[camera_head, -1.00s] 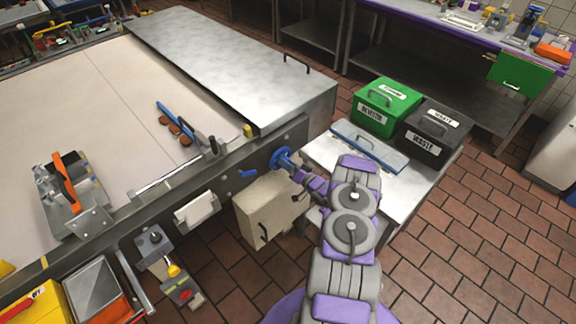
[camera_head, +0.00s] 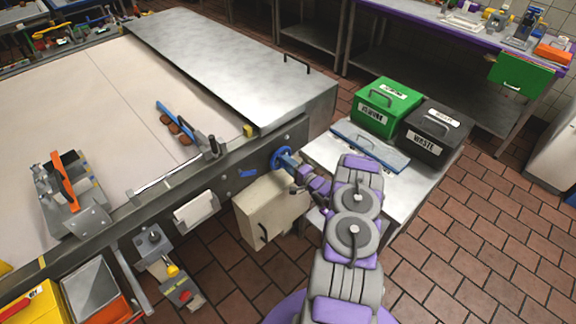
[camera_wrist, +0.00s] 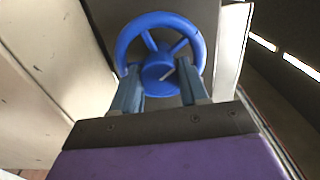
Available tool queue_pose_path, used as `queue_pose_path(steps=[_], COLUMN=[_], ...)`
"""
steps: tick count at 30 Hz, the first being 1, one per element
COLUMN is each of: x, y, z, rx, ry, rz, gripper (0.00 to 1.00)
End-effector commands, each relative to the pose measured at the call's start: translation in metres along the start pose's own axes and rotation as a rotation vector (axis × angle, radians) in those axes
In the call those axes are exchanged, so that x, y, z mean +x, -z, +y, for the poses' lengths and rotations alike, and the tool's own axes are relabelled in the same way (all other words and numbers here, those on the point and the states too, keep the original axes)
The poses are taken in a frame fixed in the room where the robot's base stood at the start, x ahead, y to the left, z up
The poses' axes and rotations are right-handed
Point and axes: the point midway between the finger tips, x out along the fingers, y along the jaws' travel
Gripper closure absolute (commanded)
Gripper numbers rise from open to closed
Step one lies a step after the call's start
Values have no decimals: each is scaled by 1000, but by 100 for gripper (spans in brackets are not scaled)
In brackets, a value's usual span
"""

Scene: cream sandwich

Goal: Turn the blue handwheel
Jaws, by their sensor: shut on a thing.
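The blue handwheel (camera_head: 279,157) is mounted on the side of the long steel machine, and my arm reaches to it from the lower right. In the wrist view the handwheel (camera_wrist: 160,22) shows its round rim, spokes and central hub with a pale mark. My gripper (camera_wrist: 158,84) is at the wheel, with one finger on each side of the hub's lower part, shut on it. In the head view my gripper (camera_head: 290,167) is small and partly merges with the wheel. The exact contact of the fingertips is hard to see.
A cream box (camera_head: 268,210) hangs just below the wheel. A steel side table (camera_head: 330,150) with a green bin (camera_head: 385,107), a dark waste bin (camera_head: 432,135) and a blue-edged tray (camera_head: 370,146) stands right of it. Open tiled floor lies at the lower right.

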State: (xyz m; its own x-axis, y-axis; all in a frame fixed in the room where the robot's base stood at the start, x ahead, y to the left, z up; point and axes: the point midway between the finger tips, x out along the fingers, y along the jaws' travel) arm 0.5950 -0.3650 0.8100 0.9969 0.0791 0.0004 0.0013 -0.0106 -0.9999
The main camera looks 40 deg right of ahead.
Motion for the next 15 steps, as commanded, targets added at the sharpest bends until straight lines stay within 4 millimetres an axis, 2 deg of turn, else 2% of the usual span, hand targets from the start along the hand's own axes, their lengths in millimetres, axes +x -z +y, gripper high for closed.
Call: queue_pose_path(steps=[15], x=[-2], y=[3], z=[3], rx=[84], ry=[-7], rz=[10], gripper=[87])
